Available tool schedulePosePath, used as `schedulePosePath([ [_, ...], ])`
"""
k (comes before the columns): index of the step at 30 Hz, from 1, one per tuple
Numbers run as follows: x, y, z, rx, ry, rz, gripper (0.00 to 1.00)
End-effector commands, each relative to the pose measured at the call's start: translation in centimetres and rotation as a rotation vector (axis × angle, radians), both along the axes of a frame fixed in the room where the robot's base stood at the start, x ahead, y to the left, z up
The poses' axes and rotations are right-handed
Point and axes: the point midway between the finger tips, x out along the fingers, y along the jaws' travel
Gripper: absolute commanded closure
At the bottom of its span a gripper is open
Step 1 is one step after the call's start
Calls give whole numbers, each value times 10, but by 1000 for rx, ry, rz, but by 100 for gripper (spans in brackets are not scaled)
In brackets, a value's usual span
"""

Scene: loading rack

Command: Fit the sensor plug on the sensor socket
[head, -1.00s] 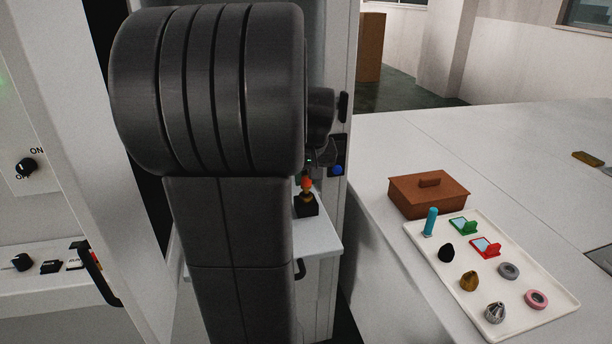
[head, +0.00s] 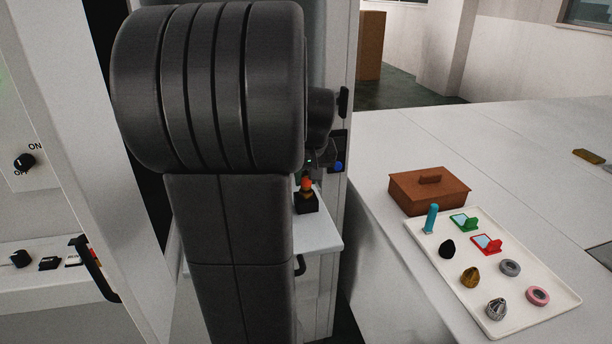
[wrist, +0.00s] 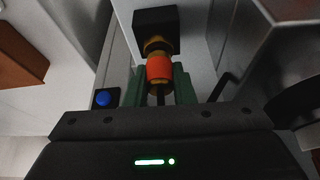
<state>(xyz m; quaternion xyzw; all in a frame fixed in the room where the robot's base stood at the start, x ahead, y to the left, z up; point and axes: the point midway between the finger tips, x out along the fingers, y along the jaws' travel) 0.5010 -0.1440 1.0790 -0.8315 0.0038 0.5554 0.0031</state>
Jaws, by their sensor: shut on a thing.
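The sensor plug (wrist: 159,68) has an orange band, and my gripper (wrist: 158,88) is shut on it between its green fingers in the wrist view. A brass-coloured part (wrist: 157,46) shows between the orange band and the black block of the sensor socket (wrist: 155,22). The plug is lined up with the socket and appears to touch it; I cannot tell how deep it sits. In the head view the orange plug (head: 306,183) stands upright over the black socket block (head: 306,204). My arm hides most of the gripper there.
The socket stands on a white ledge (head: 318,234). A blue button (head: 338,167) is on the panel close by. To the right, a white tray (head: 536,318) holds several small parts beside a brown box (head: 428,194). A cabinet with knobs is at left.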

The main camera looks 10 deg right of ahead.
Motion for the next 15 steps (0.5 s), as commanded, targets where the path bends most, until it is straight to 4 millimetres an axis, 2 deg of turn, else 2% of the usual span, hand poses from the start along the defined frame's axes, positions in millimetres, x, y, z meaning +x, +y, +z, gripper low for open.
schedulePosePath([
  [15,0,0,-7,0,0,0,99],
])
